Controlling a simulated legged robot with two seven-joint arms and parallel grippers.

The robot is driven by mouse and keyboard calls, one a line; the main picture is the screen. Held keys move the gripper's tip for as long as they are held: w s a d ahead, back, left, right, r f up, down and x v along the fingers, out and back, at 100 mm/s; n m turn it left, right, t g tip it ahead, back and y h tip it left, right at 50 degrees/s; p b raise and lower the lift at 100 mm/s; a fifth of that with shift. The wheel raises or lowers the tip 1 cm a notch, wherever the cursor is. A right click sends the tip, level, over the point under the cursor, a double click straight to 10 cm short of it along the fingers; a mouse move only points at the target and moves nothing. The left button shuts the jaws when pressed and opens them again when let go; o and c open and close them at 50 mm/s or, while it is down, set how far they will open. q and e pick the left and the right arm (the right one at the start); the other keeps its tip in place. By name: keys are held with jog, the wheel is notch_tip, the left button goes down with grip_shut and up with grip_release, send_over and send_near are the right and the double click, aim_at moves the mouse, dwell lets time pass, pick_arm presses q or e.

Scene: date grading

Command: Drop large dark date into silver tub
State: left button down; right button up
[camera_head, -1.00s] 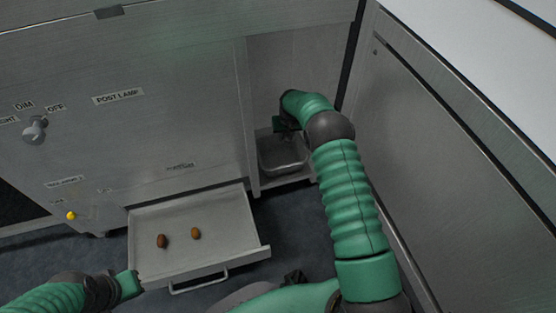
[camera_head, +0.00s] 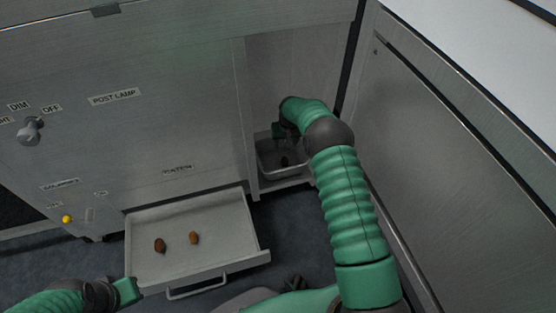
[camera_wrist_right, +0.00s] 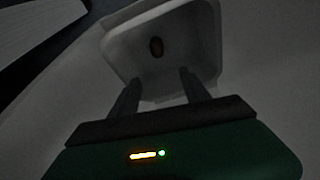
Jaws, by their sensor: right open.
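A silver tub (camera_head: 270,170) stands in the recess at the right of the metal cabinet. A dark date (camera_head: 285,161) lies inside the tub. In the right wrist view the same date (camera_wrist_right: 156,47) lies on the bottom of the tub (camera_wrist_right: 118,50). My right gripper (camera_wrist_right: 157,78) is open and empty, with its fingertips over the tub's near rim. In the head view it is mostly hidden behind its own arm. My left gripper (camera_head: 128,290) is beside the drawer's front left corner; its fingers do not show clearly.
A pulled-out drawer tray (camera_head: 215,255) holds two dates, a darker brown one (camera_head: 160,246) and a lighter one (camera_head: 194,238). A knob (camera_head: 30,131) and a yellow button (camera_head: 67,219) are on the cabinet front. A metal panel (camera_head: 450,190) stands close to the right of my right arm.

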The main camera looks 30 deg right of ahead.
jog(key=p+v, duration=0.9)
jog(key=v, duration=0.7)
jog(key=shift+r, duration=0.2)
jog(key=shift+a, duration=0.1)
